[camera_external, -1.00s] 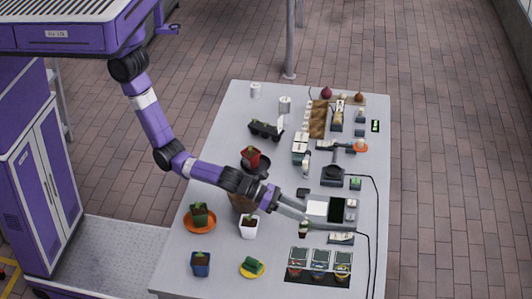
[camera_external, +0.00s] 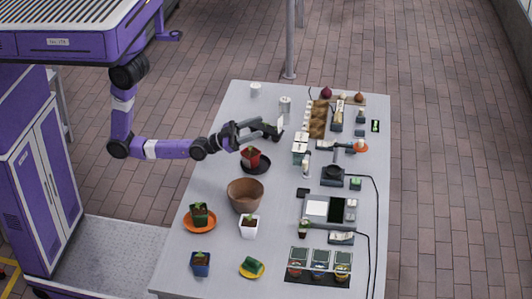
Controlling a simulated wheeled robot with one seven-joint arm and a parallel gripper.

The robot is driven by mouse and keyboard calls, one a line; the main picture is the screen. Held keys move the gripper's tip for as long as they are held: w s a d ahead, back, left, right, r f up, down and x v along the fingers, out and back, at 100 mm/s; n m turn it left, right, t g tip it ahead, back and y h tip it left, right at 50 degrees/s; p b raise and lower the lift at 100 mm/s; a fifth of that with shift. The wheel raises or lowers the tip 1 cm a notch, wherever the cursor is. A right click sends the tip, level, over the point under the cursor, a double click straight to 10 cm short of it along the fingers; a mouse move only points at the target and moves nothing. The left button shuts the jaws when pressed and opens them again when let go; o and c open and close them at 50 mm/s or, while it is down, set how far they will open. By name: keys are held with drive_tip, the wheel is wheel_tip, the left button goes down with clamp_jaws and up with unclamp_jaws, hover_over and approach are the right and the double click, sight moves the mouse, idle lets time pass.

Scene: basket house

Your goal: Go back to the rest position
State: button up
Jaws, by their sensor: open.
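My gripper (camera_external: 262,130) is over the left part of the table, toward its far half, with its jaws open. No held thing shows between its fingers. In this view the fingers overlap a dark tray-like item (camera_external: 269,129), and I cannot tell the height between them. The arm reaches in from the left, bent low at the elbow beside the table. A red pot with a plant (camera_external: 251,158) on a dark saucer stands just below the gripper in the picture.
The grey table (camera_external: 222,262) holds a large brown pot (camera_external: 245,195), a plant on an orange saucer (camera_external: 200,216), a white pot (camera_external: 249,227), a blue pot (camera_external: 200,263) and a scale-like device (camera_external: 317,208). A cable runs along the right.

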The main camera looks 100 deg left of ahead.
drive_tip(key=s+d+f+n+g+p, duration=0.1)
drive_tip(key=s+f+g, duration=0.1)
drive_tip(key=s, duration=0.7)
drive_tip(key=s+d+f+n+g+p, duration=0.1)
drive_tip(key=s+f+g, duration=0.2)
drive_tip(key=s, duration=0.7)
drive_tip(key=s+d+f+n+g+p, duration=0.1)
drive_tip(key=s+f+g, duration=0.2)
drive_tip(key=s, duration=0.7)
drive_tip(key=shift+s+n+g, duration=0.2)
drive_tip(key=shift+n+g, duration=0.1)
drive_tip(key=shift+g, duration=0.3)
